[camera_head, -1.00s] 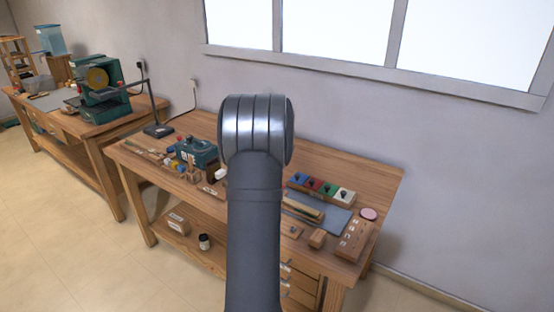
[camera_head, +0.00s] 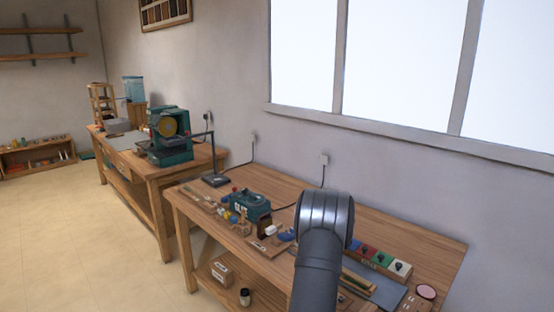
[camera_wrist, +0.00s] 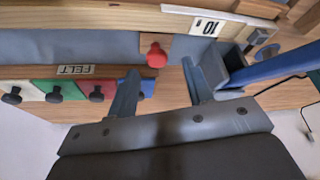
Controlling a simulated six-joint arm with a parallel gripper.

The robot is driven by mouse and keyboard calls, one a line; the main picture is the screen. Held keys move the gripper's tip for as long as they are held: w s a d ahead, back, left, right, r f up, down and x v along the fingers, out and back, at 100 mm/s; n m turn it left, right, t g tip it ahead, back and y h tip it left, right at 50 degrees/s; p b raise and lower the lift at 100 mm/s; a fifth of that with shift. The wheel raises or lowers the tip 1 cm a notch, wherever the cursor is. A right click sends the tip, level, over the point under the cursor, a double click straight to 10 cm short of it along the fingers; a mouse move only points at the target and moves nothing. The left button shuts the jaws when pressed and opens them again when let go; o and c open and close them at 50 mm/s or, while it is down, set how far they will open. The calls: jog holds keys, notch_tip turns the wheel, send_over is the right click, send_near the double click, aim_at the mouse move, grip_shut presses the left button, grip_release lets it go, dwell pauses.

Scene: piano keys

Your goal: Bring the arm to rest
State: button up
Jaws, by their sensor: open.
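My arm rises in front of the workbench (camera_head: 400,228) in the head view, its rounded grey joint over the bench's middle. My gripper is hidden there behind the arm. In the wrist view, my gripper (camera_wrist: 161,70) has its two dark fingers spread wide apart, with nothing held between them. A red knob (camera_wrist: 156,56) on a wooden piece shows beyond the gap between the fingertips. The left finger overlaps the end of the FELT box (camera_wrist: 72,70) in the picture; I cannot tell if they touch.
The FELT box has coloured squares with black knobs, and shows in the head view (camera_head: 384,261). A wooden block labelled 10 (camera_wrist: 212,26) and a blue bar (camera_wrist: 275,68) lie near the right finger. A green machine (camera_head: 168,137) stands on another bench. Floor (camera_head: 80,235) at left is clear.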

jog(key=shift+x, duration=1.3)
jog(key=o, duration=1)
jog(key=shift+r, duration=0.1)
jog(key=shift+o, duration=0.8)
jog(key=s+d+r+m, duration=0.1)
jog(key=s+r, duration=0.2)
jog(key=r, duration=0.4)
jog(key=s+d+r+m+y, duration=0.1)
jog(key=s+r, duration=0.2)
jog(key=r, duration=0.3)
jog(key=shift+s+d+r+m, duration=0.2)
jog(key=shift+s+r+m, duration=0.1)
jog(key=shift+r, duration=0.05)
jog(key=s+r+m+y, duration=0.2)
jog(key=s+r, duration=0.7)
jog(key=r, duration=0.4)
jog(key=a+x, duration=0.1)
jog(key=x, duration=0.8)
jog(key=shift+f, duration=0.3)
jog(key=v, duration=1)
